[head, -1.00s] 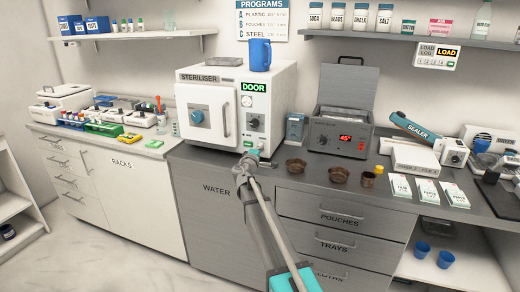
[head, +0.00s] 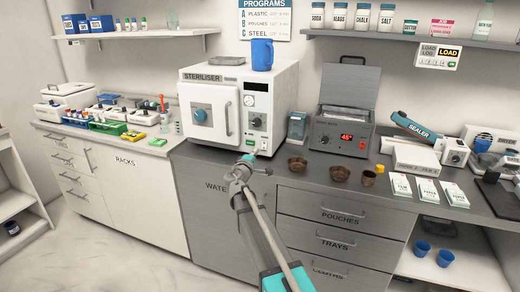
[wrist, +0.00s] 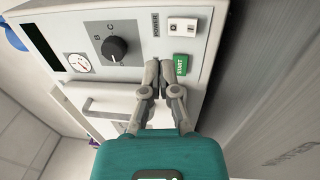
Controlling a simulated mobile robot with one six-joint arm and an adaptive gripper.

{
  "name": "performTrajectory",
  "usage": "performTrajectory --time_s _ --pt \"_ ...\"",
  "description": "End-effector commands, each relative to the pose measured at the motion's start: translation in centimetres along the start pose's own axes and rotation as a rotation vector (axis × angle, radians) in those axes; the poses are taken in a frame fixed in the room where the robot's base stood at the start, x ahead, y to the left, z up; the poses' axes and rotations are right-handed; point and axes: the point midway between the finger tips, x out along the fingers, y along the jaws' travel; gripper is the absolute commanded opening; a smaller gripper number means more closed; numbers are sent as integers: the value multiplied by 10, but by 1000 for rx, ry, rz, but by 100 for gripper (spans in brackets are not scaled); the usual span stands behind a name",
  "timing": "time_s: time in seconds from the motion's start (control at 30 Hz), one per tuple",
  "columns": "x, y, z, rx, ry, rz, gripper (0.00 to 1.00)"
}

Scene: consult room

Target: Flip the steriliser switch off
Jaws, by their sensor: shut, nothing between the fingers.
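The steriliser (head: 210,136) is a white box on the counter in the head view, with a round blue dial and handle on its door. Its display (head: 257,86) is dark, and looks dark in the wrist view too. The wrist view shows its panel: the white power rocker switch (wrist: 182,28) beside the label POWER, a green START button (wrist: 180,64) and a black knob (wrist: 114,48). My gripper (wrist: 163,66) is shut and empty, its tips close to the START button, apart from the switch in the picture. I cannot tell whether the tips touch the panel.
A blue jug (head: 262,55) stands on the steriliser. To its right are a grey bath (head: 339,133) with its lid up, brown bowls (head: 297,164) and a sealer (head: 415,127). Racks and bottles fill the left counter. The floor in front is clear.

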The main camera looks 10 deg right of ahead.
Motion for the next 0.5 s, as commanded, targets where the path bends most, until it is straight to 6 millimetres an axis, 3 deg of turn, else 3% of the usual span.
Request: performTrajectory --time_s 0.2,0.5 --pt "-36 10 2 1 1 0 0" --pt "-58 15 1 1 -1 -1 0"
